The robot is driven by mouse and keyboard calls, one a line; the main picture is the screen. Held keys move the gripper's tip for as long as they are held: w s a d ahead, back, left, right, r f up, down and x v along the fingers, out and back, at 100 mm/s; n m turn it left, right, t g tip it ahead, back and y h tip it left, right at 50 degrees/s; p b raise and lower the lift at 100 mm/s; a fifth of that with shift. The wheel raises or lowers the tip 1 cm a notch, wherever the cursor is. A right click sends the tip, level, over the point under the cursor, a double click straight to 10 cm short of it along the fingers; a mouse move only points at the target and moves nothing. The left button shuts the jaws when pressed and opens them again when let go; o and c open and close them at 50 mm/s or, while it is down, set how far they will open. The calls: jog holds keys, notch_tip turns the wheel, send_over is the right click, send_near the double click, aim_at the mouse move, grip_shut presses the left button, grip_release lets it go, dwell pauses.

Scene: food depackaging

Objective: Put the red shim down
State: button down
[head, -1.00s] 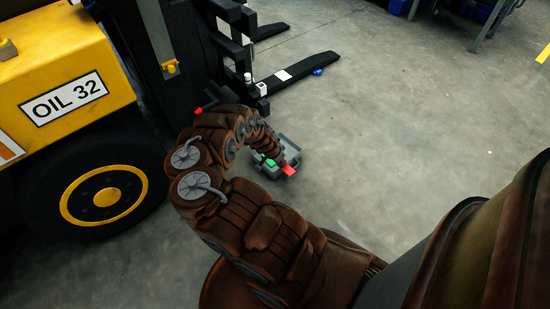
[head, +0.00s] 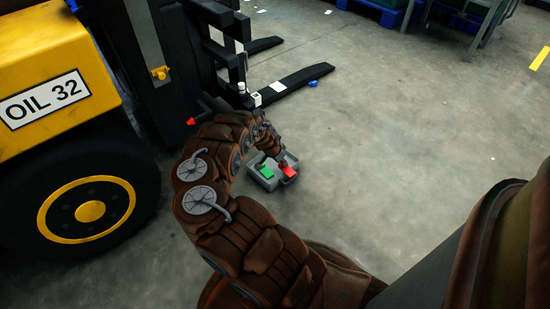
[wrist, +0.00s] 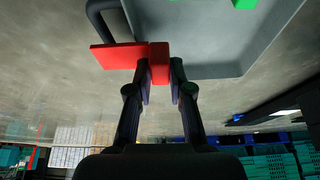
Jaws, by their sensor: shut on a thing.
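My gripper (wrist: 160,72) is shut on the red shim (wrist: 120,56), whose flat plate sticks out to the left and whose block sits between the fingertips. In the head view the red shim (head: 289,172) shows below my gripper (head: 283,160), at the right part of a small grey tray (head: 262,181). The wrist view shows the shim beside the tray's edge (wrist: 215,70), overlapping its dark handle. I cannot tell whether the shim touches the tray. A green piece (head: 266,172) lies in the tray's left part; its edge also shows in the wrist view (wrist: 245,3).
A yellow forklift (head: 50,60) with a large black wheel (head: 90,208) stands at the left. Its black fork (head: 300,80) lies beyond the tray, with a small blue object (head: 312,84) beside it. The concrete floor (head: 400,130) to the right is clear.

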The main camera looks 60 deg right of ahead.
jog(key=w+d+b, duration=0.1)
jog(key=w+d, duration=0.1)
jog(key=w+d+b, duration=0.2)
jog(key=w+d+f+b, duration=0.1)
jog(key=w, duration=0.2)
jog(key=shift+w+d, duration=0.1)
jog(key=shift+d, duration=0.3)
jog(key=shift+w+f+b, duration=0.1)
jog(key=shift+f+b, duration=1.25)
jog(key=shift+f, duration=0.35)
jog(key=shift+f, duration=0.1)
jog(key=c, duration=1.1)
grip_release()
jog(key=shift+o, duration=0.2)
